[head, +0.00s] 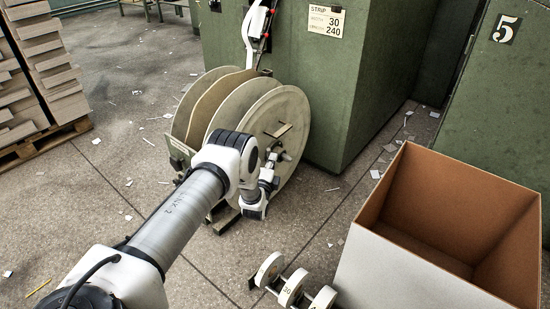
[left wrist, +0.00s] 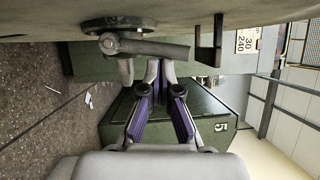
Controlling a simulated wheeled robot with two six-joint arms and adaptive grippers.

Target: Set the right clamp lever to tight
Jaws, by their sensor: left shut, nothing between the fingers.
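A reel with several large pale discs (head: 292,108) stands against the green cabinet. In the left wrist view its near disc face (left wrist: 60,22) runs along the top, with a round dark hub (left wrist: 118,24) and a dark grey bar-shaped clamp lever (left wrist: 155,48) on it. My left gripper (head: 275,160) is in front of this disc face. In the left wrist view its purple-padded fingers (left wrist: 160,68) are shut and empty, with tips close beside the lever; I cannot tell whether they touch. In the head view my gripper partly hides the hub. My right gripper is not in view.
A dark bracket (left wrist: 208,42) sticks out from the disc beside the lever. An open cardboard box (head: 400,262) stands at the lower right, and small rollers (head: 292,287) lie left of it. Green cabinets (head: 372,85) stand behind. Stacked boards (head: 45,75) are at the left.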

